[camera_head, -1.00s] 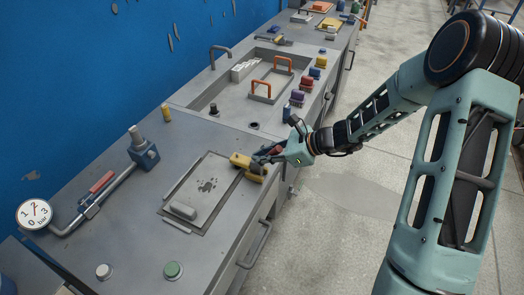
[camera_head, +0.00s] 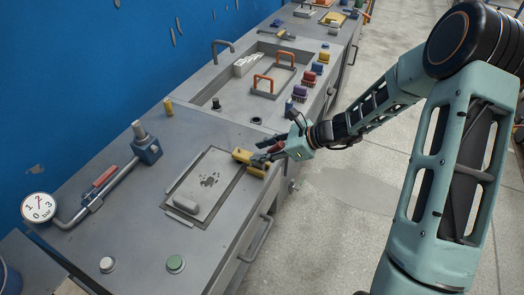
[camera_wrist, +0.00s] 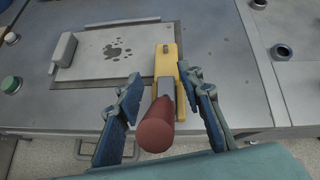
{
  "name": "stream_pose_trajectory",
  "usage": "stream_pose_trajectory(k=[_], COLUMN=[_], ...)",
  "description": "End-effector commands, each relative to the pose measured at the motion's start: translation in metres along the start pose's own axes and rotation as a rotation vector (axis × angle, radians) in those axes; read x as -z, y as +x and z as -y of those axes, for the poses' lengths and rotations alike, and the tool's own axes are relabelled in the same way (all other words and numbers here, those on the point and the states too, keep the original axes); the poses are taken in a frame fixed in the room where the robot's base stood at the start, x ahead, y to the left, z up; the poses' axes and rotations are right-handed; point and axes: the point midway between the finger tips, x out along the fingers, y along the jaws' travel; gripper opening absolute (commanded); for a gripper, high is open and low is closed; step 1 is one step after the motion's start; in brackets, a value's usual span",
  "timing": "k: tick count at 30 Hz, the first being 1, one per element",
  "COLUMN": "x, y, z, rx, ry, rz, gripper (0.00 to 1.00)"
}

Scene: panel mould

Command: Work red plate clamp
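The plate clamp has a yellow body (camera_wrist: 167,72) and a dark red handle (camera_wrist: 156,130) that points toward the wrist camera. In the head view its yellow body (camera_head: 242,156) sits at the right edge of the grey plate (camera_head: 205,183). My gripper (camera_wrist: 162,84) is open. Its two blue fingers stand on either side of the clamp's handle, with a visible gap on each side. In the head view my gripper (camera_head: 268,153) is at the clamp, and its fingers partly hide the handle.
A grey block (camera_head: 186,204) lies on the plate. White (camera_head: 107,264) and green (camera_head: 176,263) buttons are at the front. A pipe with a red lever (camera_head: 104,177) and a gauge (camera_head: 38,206) are at the left. A sink with orange handles (camera_head: 262,83) lies beyond.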

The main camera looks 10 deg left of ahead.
Motion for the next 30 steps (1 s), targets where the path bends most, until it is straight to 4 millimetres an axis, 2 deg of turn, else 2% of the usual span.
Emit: stream_pose_trajectory(k=[5, 8, 21, 25, 30], x=[0.0, 0.0, 0.0, 0.0, 0.0], y=[-0.004, -0.015, -0.102, -0.115, -0.12], z=[0.0, 0.001, 0.001, 0.0, 0.0], rx=[0.001, 0.003, 0.003, 0.001, 0.0], ry=[0.0, 0.0, 0.0, -0.001, 0.0], rz=[0.0, -0.001, -0.001, -0.001, 0.0], gripper=[0.34, 0.34, 0.34, 0.34, 0.34])
